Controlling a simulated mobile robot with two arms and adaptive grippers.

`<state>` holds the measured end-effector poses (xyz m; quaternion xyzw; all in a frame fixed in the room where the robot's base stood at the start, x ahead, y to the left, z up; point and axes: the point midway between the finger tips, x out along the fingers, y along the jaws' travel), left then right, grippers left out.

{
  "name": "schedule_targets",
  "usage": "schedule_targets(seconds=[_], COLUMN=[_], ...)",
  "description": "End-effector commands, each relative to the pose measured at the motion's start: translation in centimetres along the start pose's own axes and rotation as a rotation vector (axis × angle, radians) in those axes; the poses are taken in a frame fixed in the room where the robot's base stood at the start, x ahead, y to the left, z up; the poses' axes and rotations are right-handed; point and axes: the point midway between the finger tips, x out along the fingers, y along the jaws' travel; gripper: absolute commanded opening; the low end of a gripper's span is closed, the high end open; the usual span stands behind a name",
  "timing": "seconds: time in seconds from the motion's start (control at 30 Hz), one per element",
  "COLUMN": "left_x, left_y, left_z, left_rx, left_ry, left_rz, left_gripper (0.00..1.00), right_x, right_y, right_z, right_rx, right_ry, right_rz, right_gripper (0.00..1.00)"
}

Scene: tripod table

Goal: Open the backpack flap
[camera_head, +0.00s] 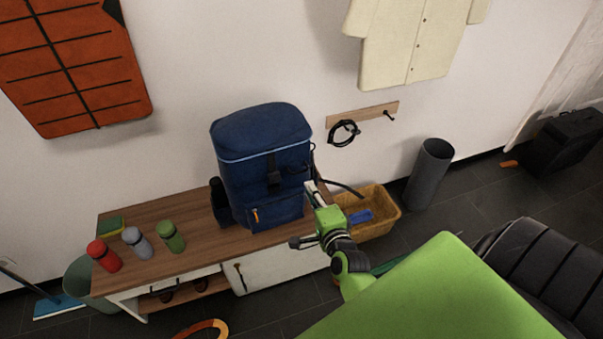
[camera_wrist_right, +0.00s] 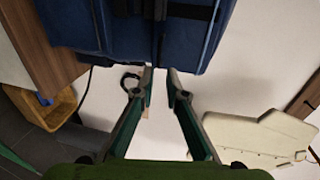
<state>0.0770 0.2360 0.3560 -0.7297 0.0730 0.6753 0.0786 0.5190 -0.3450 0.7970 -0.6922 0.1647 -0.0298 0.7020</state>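The blue backpack (camera_head: 245,178) stands upright on the wooden bench top. Its rounded top flap (camera_head: 262,130) is down, with a light blue line along its edge. A black strap with a buckle (camera_head: 273,178) runs down the front from the flap. My right gripper (camera_head: 311,187) is at the backpack's right front side, lower than the flap. In the right wrist view its two fingers (camera_wrist_right: 160,82) have a gap between the tips and hold nothing. The backpack (camera_wrist_right: 180,40) fills the top of that view, just past the fingertips. My left gripper is not in view.
Red, grey and green bottles (camera_head: 138,243) stand on the left of the bench (camera_head: 195,254). A yellow-brown basket (camera_head: 378,212) is right of the bench, and a grey bin (camera_head: 428,172) further right. A black cable (camera_head: 344,133) hangs from a wall rack.

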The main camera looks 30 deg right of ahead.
Motion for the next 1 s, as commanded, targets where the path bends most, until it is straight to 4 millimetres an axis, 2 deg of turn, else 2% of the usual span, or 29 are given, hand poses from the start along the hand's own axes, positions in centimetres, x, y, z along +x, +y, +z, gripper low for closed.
schedule_targets(seconds=[0.03,0.2,0.4,0.6,0.9,0.97,1.0], left_x=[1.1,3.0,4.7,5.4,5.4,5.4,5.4], left_y=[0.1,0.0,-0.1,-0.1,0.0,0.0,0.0], left_z=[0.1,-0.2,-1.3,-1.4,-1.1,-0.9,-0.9], left_rx=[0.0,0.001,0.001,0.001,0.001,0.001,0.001], left_ry=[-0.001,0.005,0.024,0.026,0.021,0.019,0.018], left_rz=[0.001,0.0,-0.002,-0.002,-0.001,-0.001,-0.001], left_gripper=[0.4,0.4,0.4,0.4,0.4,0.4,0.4], right_x=[1.4,5.1,8.5,9.9,10.1,10.1,10.1], right_y=[0.4,0.4,0.4,0.3,0.1,0.1,0.1], right_z=[0.1,0.1,0.1,0.1,0.1,0.1,0.1], right_rx=[0.001,0.0,-0.002,-0.003,-0.003,-0.003,-0.003], right_ry=[-0.001,-0.001,-0.001,-0.001,-0.001,-0.001,-0.001], right_rz=[-0.004,-0.003,-0.001,0.001,0.002,0.002,0.002], right_gripper=[0.13,0.13,0.13,0.13,0.13,0.0,0.0])
